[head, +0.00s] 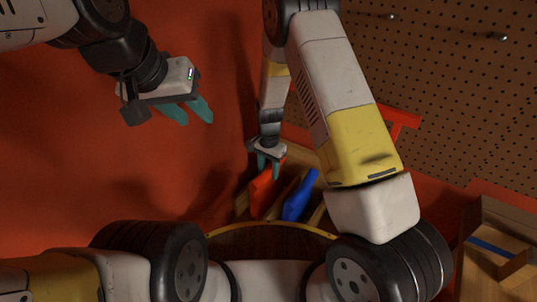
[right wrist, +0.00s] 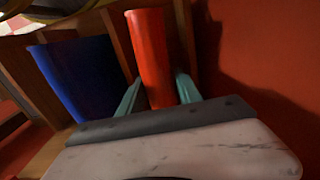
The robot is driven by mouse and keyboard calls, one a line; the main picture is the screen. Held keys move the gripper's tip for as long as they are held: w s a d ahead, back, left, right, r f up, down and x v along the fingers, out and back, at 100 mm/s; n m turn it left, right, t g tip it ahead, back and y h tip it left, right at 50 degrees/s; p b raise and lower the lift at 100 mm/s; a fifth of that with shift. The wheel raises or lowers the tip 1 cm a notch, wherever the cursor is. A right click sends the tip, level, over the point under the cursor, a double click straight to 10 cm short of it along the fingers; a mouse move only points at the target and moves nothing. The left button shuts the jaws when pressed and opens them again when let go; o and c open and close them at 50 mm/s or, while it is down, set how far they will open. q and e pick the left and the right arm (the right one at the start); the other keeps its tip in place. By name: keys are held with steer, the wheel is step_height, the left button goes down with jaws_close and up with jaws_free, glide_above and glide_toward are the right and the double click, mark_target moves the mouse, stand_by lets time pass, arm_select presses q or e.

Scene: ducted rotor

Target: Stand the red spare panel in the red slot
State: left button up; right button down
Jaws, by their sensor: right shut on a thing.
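The red spare panel (head: 261,193) stands tilted in a wooden rack (head: 241,205), beside a blue panel (head: 299,197). My right gripper (head: 269,168) reaches down to it and is shut on its upper end. In the right wrist view the red panel (right wrist: 150,52) lies between the teal fingers (right wrist: 158,95), with the blue panel (right wrist: 80,75) to its left, past a wooden divider. My left gripper (head: 188,111) is empty at the upper left, its teal fingers apart. I cannot make out a red slot for certain.
A wooden box (head: 500,250) with a blue strip (head: 492,247) stands at the right edge, with a red surface near it. A brown pegboard (head: 460,90) fills the upper right. A red bracket-like piece (head: 402,124) shows behind my right arm. The red floor at left is clear.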

steer(key=shift+f, duration=0.35)
steer(key=c, duration=0.8)
jaws_free()
